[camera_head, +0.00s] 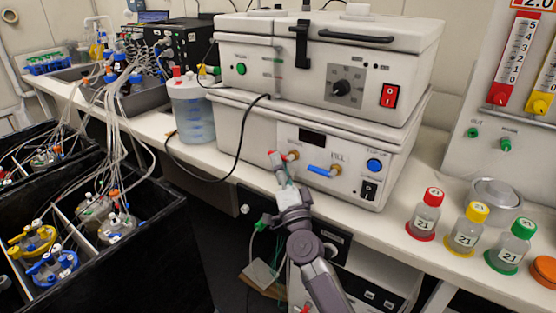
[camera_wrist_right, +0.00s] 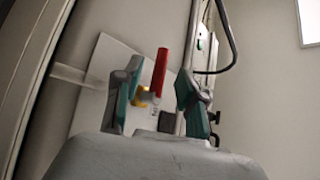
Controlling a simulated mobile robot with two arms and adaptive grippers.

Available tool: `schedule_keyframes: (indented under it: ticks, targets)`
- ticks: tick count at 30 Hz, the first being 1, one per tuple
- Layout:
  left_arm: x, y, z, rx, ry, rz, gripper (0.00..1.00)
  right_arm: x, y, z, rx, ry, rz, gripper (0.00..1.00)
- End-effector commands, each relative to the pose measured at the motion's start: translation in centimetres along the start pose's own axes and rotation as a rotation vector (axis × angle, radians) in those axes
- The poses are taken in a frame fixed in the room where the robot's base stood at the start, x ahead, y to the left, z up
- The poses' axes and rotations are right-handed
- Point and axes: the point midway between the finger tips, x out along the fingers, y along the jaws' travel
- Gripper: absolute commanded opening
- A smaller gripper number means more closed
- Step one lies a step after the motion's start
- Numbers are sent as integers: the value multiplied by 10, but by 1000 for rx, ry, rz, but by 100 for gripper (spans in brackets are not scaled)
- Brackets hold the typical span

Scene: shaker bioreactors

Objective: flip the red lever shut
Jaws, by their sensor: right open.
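The red lever (camera_head: 274,158) sits on a brass valve on the front of the lower white unit (camera_head: 240,150), left of a blue lever. In the right wrist view the red lever (camera_wrist_right: 160,72) points up, tilted slightly, with its yellow brass fitting (camera_wrist_right: 145,96) below it. My right gripper (camera_head: 282,174) is in front of the valve and partly hides it. In the wrist view the lever shows between its two open fingers, and I see no clear contact. My left gripper is not in view.
The blue lever (camera_head: 323,171) is close to the right. A black cable (camera_head: 188,168) hangs left of the unit. Bottles with red (camera_head: 425,212), yellow (camera_head: 467,228) and green (camera_head: 512,244) caps stand on the bench at right. A black bin (camera_head: 150,250) with vessels is at left.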

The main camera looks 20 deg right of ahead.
Motion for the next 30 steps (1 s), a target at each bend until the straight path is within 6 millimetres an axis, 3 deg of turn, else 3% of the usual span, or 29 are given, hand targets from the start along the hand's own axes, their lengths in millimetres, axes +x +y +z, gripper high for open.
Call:
schedule_keyframes:
  ticks: [6,13,18,30]
  targets:
    - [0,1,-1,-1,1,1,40,-50,1,0,0,-2,3,40]
    - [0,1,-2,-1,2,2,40,-87,1,0,-1,-2,2,40]
    - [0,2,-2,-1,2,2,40,-97,0,0,1,-1,1,40]
    - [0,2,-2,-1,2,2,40,-98,0,0,1,0,0,40]
